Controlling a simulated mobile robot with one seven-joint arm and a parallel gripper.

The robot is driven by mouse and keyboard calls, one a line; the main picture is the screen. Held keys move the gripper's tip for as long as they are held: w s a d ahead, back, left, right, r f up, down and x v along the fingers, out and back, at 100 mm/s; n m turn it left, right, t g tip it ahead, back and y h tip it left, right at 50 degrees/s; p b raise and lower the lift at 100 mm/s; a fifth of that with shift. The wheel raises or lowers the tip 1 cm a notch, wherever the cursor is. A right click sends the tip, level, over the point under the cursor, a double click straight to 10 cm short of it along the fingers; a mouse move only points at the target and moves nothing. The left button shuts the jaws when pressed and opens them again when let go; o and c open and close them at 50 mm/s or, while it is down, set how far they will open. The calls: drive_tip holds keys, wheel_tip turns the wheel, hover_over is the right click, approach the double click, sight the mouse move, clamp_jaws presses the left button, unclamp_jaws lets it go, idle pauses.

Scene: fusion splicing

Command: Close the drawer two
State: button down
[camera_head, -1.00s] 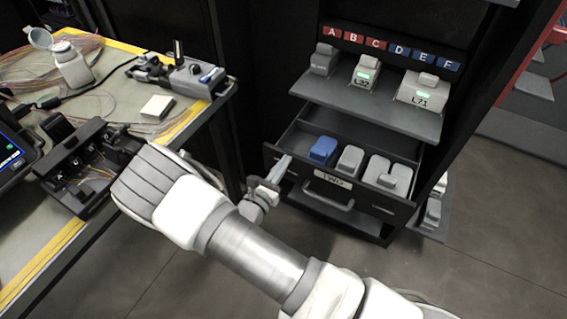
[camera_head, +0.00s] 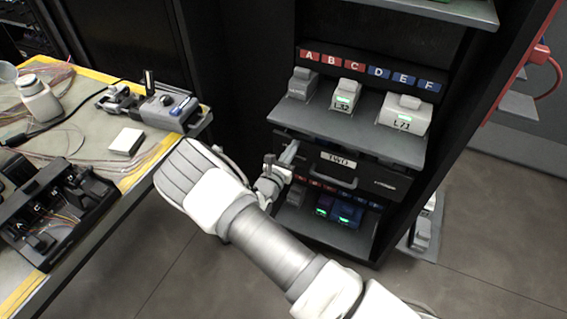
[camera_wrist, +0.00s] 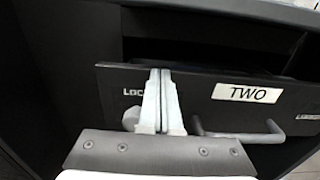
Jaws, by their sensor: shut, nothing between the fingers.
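Drawer two (camera_head: 375,184) is a dark drawer in the cabinet, with a white label reading TWO (camera_head: 338,160) and a bar handle. In the head view it sits nearly flush under the shelf. The wrist view shows its front (camera_wrist: 205,88), its label (camera_wrist: 248,93) and its grey handle (camera_wrist: 250,136), with a dark gap above the front's top edge. My gripper (camera_head: 288,153) is shut and empty, its fingertips at the left part of the drawer front. In the wrist view the gripper (camera_wrist: 160,78) overlaps the front left of the label. Exact contact is hard to tell.
Above the drawer a shelf (camera_head: 300,118) holds several grey modules under letters A to F. Below, another shelf (camera_head: 330,235) holds blue modules with green lights. A workbench (camera_head: 75,135) with tools and cables stands left.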

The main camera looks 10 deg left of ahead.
drive_tip(key=x, duration=0.8)
drive_tip(key=shift+b, duration=0.45)
drive_tip(key=shift+s, duration=0.1)
